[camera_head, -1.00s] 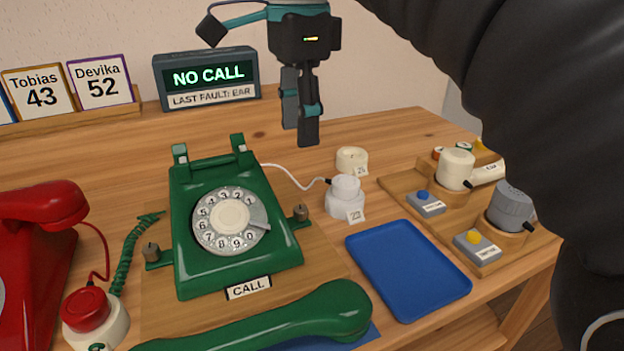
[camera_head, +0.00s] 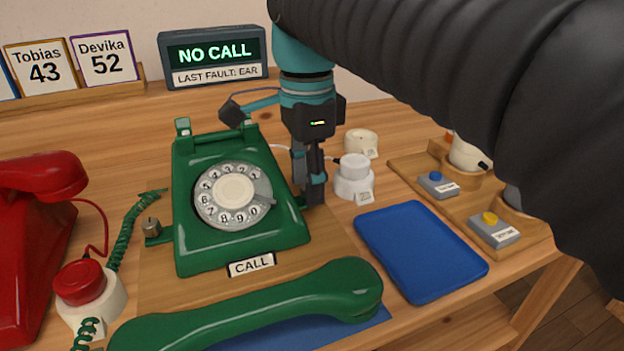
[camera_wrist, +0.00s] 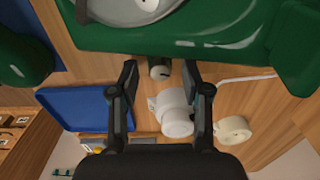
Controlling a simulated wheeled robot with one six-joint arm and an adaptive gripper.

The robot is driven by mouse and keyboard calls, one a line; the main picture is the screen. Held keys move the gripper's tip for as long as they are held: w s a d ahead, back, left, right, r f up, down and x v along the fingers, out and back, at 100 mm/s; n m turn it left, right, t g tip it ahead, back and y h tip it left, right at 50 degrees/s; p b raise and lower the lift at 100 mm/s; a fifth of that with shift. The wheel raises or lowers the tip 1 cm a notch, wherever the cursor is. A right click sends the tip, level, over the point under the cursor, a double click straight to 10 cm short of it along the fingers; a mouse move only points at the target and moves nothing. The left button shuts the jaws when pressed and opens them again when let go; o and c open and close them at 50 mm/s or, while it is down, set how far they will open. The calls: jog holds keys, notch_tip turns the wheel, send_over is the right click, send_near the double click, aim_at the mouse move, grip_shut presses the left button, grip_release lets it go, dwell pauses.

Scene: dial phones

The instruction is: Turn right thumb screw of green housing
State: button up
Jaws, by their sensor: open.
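The green phone housing (camera_head: 240,240) stands on a wooden board, with its dial (camera_head: 233,196) facing up and a left thumb screw (camera_head: 151,229) on its left side. In the head view my gripper (camera_head: 312,196) points down at the housing's right side and hides the right thumb screw. In the wrist view the right thumb screw (camera_wrist: 160,70) sticks out from the green housing (camera_wrist: 180,42). My gripper (camera_wrist: 163,82) is open, with one finger on each side of the screw and a visible gap to each.
The green handset (camera_head: 260,305) lies in front of the phone. A white cylinder unit (camera_head: 354,182) stands close to the right of my gripper. A blue tray (camera_head: 422,250) lies at right. A red phone (camera_head: 30,250) is at left. The display (camera_head: 212,52) reads "NO CALL", "LAST FAULT: EAR".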

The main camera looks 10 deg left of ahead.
jog(key=shift+f, duration=0.3)
grip_shut()
jog(key=shift+r+n+p, duration=0.15)
jog(key=shift+n+p, duration=0.8)
jog(key=shift+n, duration=0.55)
grip_release()
